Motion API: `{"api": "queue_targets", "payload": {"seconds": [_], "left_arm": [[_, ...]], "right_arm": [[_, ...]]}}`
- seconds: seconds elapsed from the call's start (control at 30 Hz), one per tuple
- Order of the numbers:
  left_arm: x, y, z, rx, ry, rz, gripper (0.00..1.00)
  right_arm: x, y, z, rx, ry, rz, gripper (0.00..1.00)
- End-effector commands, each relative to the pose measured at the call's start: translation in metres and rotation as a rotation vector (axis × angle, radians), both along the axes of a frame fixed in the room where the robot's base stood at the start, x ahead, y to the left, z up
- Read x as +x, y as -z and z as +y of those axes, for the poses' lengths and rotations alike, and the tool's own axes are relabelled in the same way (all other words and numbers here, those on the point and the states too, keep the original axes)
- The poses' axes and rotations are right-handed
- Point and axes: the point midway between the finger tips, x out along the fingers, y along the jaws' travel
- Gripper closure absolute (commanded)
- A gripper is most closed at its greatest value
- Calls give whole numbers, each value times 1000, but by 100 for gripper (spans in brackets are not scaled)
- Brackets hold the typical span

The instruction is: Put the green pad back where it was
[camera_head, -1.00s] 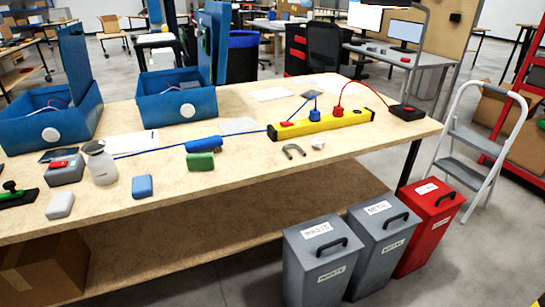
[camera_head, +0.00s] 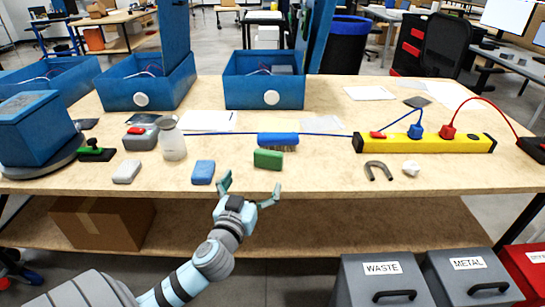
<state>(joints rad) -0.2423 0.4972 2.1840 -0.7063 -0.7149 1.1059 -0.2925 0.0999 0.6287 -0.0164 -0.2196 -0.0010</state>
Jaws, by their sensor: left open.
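The green pad (camera_head: 268,159) is a small green block on the wooden table (camera_head: 330,180), just in front of the blue brush (camera_head: 278,139). My left gripper (camera_head: 249,187) is open and empty at the table's front edge. Its fingers are spread apart, in front of the pad and slightly to its left, not around it. My right gripper is out of view.
Blue open boxes (camera_head: 262,90) stand behind. Bare tabletop surrounds the pad's front.

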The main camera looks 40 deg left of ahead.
Motion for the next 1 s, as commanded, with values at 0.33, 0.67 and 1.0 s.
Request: {"api": "queue_targets", "payload": {"seconds": [0.33, 0.67, 1.0], "left_arm": [[69, 2, 21, -3, 11, 0, 3], [109, 2, 42, -4, 10, 2, 3], [108, 2, 42, -3, 10, 2, 37]], "right_arm": [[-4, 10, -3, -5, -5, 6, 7], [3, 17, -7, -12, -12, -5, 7], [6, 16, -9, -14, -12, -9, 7]]}}
